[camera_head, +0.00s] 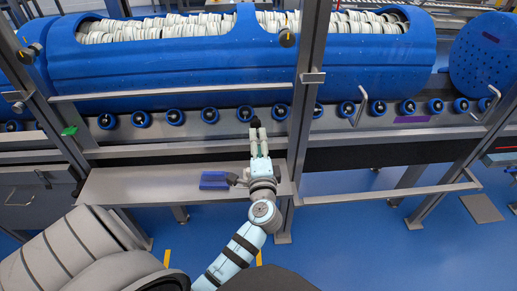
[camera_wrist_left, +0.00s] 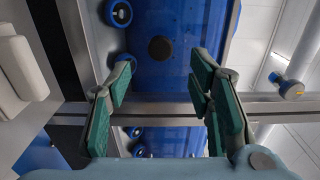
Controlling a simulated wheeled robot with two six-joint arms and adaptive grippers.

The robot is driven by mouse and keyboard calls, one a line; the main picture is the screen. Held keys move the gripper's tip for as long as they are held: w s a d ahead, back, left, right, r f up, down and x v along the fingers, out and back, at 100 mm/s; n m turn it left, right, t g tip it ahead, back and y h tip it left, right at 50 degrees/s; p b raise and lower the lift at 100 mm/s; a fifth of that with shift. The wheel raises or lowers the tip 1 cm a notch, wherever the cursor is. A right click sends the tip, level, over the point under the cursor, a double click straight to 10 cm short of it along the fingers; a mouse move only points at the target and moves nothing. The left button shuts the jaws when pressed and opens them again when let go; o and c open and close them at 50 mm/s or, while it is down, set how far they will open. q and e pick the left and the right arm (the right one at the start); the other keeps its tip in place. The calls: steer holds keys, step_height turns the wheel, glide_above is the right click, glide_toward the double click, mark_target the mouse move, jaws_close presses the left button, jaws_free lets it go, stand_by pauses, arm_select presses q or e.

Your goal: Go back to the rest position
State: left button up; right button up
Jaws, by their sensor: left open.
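My left gripper (camera_head: 257,140) reaches up from the bottom of the head view, over the metal shelf and toward the roller rail. In the left wrist view its two green-padded fingers (camera_wrist_left: 163,100) stand apart with nothing between them. Beyond them is a blue surface (camera_wrist_left: 175,75) with a round black knob (camera_wrist_left: 160,48). I cannot tell how far the fingertips are from it. The long blue tub (camera_head: 190,70) fills the back of the head view, with rows of white pieces in its openings. My right gripper is not in view.
The metal shelf (camera_head: 135,186) carries a blue item (camera_head: 214,180) just left of my left wrist. A steel post (camera_head: 305,95) stands close on the gripper's right. Blue rollers (camera_head: 209,115) line the rail under the tub. Blue floor (camera_head: 345,240) is open at lower right.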

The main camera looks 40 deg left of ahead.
arm_select(q)
steer(key=shift+v, duration=1.5)
